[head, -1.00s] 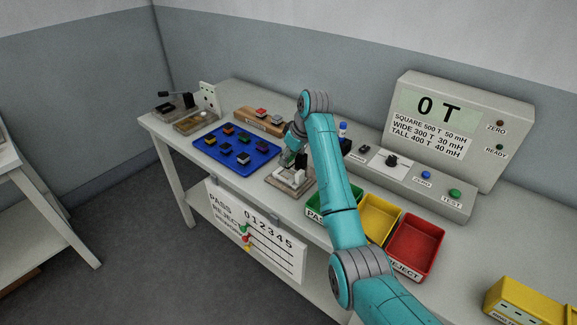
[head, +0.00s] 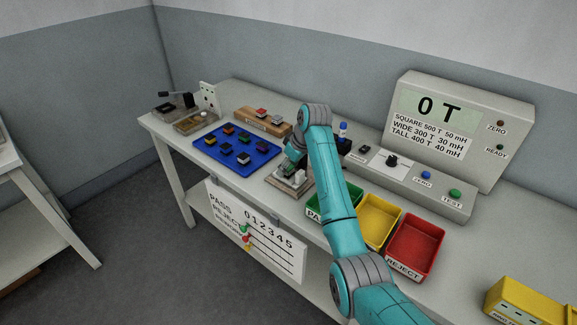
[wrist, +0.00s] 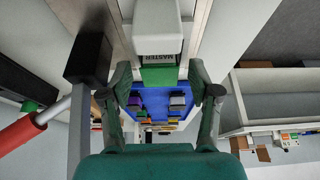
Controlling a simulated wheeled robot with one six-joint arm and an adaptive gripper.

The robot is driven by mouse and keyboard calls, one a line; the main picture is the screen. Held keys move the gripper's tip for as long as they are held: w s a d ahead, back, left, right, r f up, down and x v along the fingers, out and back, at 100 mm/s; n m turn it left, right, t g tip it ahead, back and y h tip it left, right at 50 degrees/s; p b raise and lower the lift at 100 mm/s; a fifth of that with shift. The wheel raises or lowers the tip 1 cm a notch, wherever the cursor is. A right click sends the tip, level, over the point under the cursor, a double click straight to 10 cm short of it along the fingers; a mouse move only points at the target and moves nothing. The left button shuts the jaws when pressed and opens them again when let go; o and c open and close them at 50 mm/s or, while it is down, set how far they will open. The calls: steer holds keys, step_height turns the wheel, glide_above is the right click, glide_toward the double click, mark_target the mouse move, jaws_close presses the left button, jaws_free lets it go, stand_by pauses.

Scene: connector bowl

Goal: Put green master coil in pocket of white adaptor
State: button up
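The green master coil (wrist: 158,77) shows in the wrist view between my fingertips, below a light strip lettered MASTER. A white block (wrist: 157,25), seemingly part of the white adaptor, is just beyond it. In the head view the white adaptor (head: 286,184) is on a small base on the bench, partly hidden by my gripper (head: 295,166). My gripper (wrist: 160,80) is low over the adaptor, its fingers apart on either side of the coil with small gaps showing. I cannot tell how the coil sits relative to the pocket.
A blue tray (head: 262,158) with several coloured coils lies left of the adaptor. A wooden block (head: 250,122) stands behind it. Green, yellow (head: 378,216) and red (head: 415,245) bins stand to the right. The tester (head: 450,140) reads 0 T.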

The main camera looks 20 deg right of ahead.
steer(key=v, duration=1.2)
steer(key=shift+r, duration=0.2)
